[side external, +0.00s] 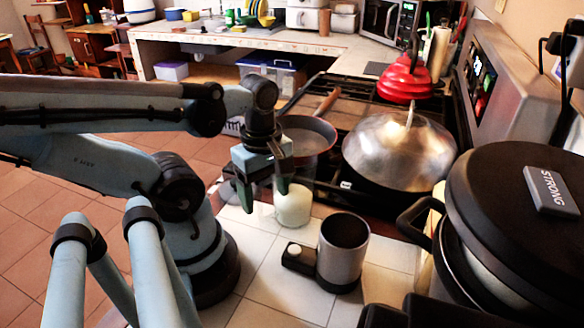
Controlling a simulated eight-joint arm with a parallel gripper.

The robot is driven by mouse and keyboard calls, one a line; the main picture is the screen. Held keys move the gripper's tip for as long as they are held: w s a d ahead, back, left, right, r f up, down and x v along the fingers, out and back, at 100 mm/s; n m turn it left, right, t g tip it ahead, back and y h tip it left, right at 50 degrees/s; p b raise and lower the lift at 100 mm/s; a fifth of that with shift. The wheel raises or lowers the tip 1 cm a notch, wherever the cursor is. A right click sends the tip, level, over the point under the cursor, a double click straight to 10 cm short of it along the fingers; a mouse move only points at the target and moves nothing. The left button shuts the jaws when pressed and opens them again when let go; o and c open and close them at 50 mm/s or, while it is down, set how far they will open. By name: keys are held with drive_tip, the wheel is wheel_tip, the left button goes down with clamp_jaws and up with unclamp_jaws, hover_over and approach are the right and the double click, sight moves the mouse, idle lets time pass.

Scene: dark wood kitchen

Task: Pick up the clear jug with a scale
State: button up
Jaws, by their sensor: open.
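A small see-through vessel with a pale, whitish lower part (293,206) stands on the tiled counter just in front of the stove; it looks like the clear jug, but no scale marks can be made out. My gripper (266,194) points down with its fingers apart and empty. It is just left of the vessel in the picture, with the fingertips at about the height of its upper part. The right finger overlaps or comes close to the vessel's left edge; I cannot tell whether they touch.
A metal cup (342,254) with a dark inside stands in front of the vessel. A pan (306,140) and a domed metal lid (399,148) with a red plunger-like thing (404,79) are on the stove behind. A black-lidded pot (515,210) fills the right.

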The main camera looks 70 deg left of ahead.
clamp_jaws()
idle(0.3)
drive_tip(key=shift+r, duration=0.25)
